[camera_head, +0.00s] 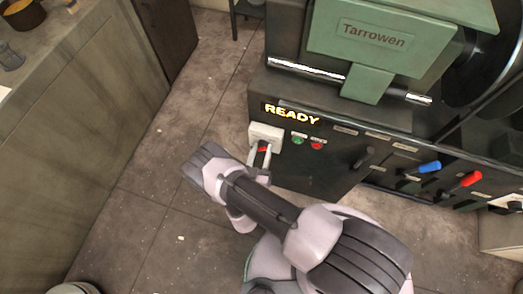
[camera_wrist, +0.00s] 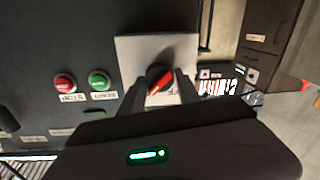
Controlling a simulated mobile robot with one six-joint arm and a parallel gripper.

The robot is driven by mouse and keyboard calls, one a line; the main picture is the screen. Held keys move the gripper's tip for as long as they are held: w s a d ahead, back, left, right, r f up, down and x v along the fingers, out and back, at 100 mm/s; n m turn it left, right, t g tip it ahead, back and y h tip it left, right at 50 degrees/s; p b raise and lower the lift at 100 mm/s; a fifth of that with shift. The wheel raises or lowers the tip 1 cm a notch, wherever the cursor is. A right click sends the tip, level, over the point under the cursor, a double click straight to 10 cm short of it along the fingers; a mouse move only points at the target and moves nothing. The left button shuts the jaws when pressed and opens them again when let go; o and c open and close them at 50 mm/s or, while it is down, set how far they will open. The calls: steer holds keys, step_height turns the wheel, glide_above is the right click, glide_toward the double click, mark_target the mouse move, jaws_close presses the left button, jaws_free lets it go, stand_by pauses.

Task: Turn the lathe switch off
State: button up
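The lathe switch is a round knob (camera_wrist: 160,80) with a red bar on a dark base, set on a white square plate (camera_head: 265,132) on the lathe's dark front panel. In the wrist view the red bar lies slanted across the knob. My gripper (camera_head: 261,150) is at the plate, with the red of the knob showing between its fingers. In the wrist view my gripper (camera_wrist: 160,86) has its two fingers apart, one on each side of the knob. Narrow gaps seem to show between fingers and knob; contact is unclear. A display (camera_head: 292,114) above the plate reads READY in lit letters.
A green button (camera_head: 298,140) and a red button (camera_head: 317,145) sit right of the switch. Further right are a black lever (camera_head: 364,158), a blue handle (camera_head: 429,166) and a red handle (camera_head: 471,179). A counter (camera_head: 75,130) stands left; the floor between is clear.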

jaws_close()
steer(key=shift+a+n+g+h+b, duration=0.1)
steer(key=shift+n+g+h+b, duration=0.2)
steer(key=shift+n, duration=3.9)
steer(key=shift+n+g+h+b, duration=0.1)
steer(key=shift+n+g+b, duration=0.25)
steer(key=shift+n, duration=3.85)
steer(key=shift+w, duration=0.1)
steer(key=o, duration=1.3)
jaws_free()
